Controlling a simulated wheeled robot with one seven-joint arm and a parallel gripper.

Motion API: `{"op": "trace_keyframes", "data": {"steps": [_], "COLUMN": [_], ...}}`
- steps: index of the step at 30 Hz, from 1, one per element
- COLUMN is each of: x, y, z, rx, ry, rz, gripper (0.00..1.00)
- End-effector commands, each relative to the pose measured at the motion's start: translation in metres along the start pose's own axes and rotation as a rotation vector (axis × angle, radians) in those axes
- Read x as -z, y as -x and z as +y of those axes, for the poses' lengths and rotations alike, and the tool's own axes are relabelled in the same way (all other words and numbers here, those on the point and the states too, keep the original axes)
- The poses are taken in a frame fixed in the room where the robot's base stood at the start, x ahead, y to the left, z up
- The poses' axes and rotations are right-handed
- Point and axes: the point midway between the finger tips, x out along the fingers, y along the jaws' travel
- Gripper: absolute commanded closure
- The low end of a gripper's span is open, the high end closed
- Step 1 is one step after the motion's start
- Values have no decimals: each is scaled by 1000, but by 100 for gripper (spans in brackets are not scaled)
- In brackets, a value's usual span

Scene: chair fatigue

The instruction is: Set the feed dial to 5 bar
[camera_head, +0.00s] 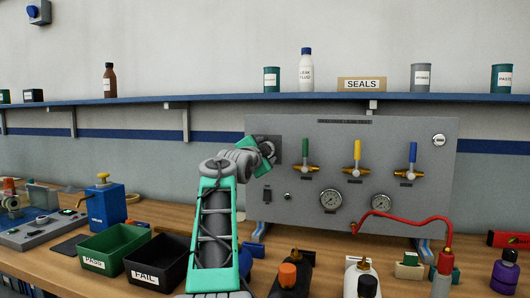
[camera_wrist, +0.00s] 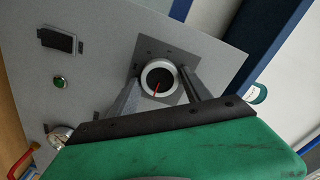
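The feed dial (camera_wrist: 158,78) is a round knob with a pale ring, a dark face and a red pointer, on a dark square plate in the wrist view. The pointer is directed down and slightly left in that picture; no scale numbers are legible. My gripper (camera_wrist: 160,82) has one finger on each side of the dial, with the tips close to its rim. I cannot tell whether they touch it. In the head view my gripper (camera_head: 268,150) is at the upper left of the grey panel (camera_head: 420,205), and my arm hides the dial there.
The panel carries green (camera_head: 305,150), yellow (camera_head: 357,150) and blue (camera_head: 412,153) valve handles and two gauges (camera_head: 331,199) (camera_head: 381,203). A switch (camera_wrist: 61,40) and a green button (camera_wrist: 61,83) sit beside the dial. PASS (camera_head: 95,262) and FAIL (camera_head: 147,277) bins stand left on the bench.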

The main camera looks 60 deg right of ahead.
Motion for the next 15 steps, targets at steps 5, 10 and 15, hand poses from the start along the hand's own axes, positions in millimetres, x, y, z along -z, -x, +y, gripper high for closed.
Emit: {"op": "trace_keyframes", "data": {"steps": [5, 10, 15], "x": [0, 0, 0], "y": [0, 0, 8], "z": [0, 0, 0], "rx": [0, 1, 2], "ry": [0, 0, 0], "rz": [0, 0, 0], "gripper": [28, 28, 28]}}
